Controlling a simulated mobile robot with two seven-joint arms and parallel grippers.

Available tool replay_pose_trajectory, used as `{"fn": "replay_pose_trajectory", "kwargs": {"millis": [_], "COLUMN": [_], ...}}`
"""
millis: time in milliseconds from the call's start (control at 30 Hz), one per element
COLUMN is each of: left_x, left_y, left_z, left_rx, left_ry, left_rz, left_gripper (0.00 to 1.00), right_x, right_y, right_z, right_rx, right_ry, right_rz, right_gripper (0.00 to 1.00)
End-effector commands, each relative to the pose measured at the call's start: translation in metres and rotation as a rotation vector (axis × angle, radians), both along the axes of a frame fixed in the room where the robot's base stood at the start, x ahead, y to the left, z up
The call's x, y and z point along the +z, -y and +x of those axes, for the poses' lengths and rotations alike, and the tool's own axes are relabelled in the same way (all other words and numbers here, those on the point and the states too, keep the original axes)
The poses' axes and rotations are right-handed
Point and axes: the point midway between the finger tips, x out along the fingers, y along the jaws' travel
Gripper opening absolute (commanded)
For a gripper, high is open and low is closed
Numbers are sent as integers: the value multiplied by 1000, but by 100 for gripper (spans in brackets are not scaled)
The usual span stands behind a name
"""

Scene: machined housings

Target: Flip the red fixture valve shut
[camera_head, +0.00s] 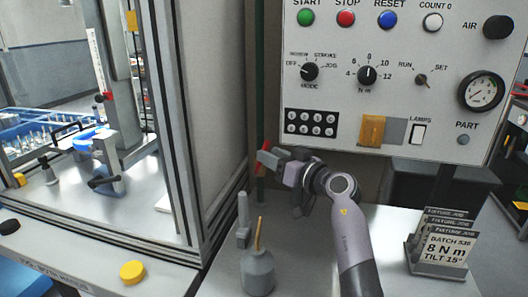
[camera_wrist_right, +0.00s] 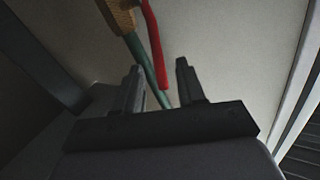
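The red valve lever (camera_wrist_right: 154,45) hangs down from the brass valve body (camera_wrist_right: 118,14), beside a green pipe (camera_wrist_right: 146,68), in the right wrist view. My right gripper (camera_wrist_right: 160,82) is open, and the lever's lower end appears between its two fingers in that picture. I cannot tell whether the fingers touch it. In the head view, my right gripper (camera_head: 270,162) is at the pipe left of the control panel, with a bit of the red lever (camera_head: 266,146) showing at its tip. The valve body is hard to make out there. My left gripper is not in view.
The control panel (camera_head: 340,95) stands just right of the pipe. An oil can (camera_head: 257,271) stands on the bench in front of my right gripper. A glazed enclosure's frame (camera_head: 188,190) is at left. Job cards (camera_head: 440,245) stand at right.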

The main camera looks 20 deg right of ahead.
Motion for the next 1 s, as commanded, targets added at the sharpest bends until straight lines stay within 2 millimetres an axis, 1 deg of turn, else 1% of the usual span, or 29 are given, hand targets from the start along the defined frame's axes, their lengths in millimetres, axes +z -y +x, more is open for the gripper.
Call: {"fn": "replay_pose_trajectory", "kwargs": {"millis": [100, 300, 433, 700, 733, 767, 800, 833, 867, 1000], "left_x": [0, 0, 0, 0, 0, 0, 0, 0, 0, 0], "left_y": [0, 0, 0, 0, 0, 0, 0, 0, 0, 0], "left_z": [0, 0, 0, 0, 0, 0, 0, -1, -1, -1], "left_rx": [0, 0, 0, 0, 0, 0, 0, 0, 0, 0], "left_ry": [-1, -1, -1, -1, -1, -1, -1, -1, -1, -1], "left_rz": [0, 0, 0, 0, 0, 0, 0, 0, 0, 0], "left_gripper": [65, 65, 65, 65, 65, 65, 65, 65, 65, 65], "right_x": [0, 1, 0, 0, 0, 0, 0, 0, 0, 0], "right_y": [-7, -13, -14, -15, -15, -15, -15, -15, -15, -15], "right_z": [14, 28, 32, 33, 33, 33, 33, 33, 33, 33], "right_rx": [1, 1, 0, 0, 0, 0, 0, 0, 0, 0], "right_ry": [-1, 1, 1, 1, 1, 1, 1, 1, 1, 1], "right_rz": [0, 0, -1, -1, -1, -1, -1, -1, -1, -1], "right_gripper": [39, 39, 39, 39, 36, 26, 13, 4, 0, 0]}}
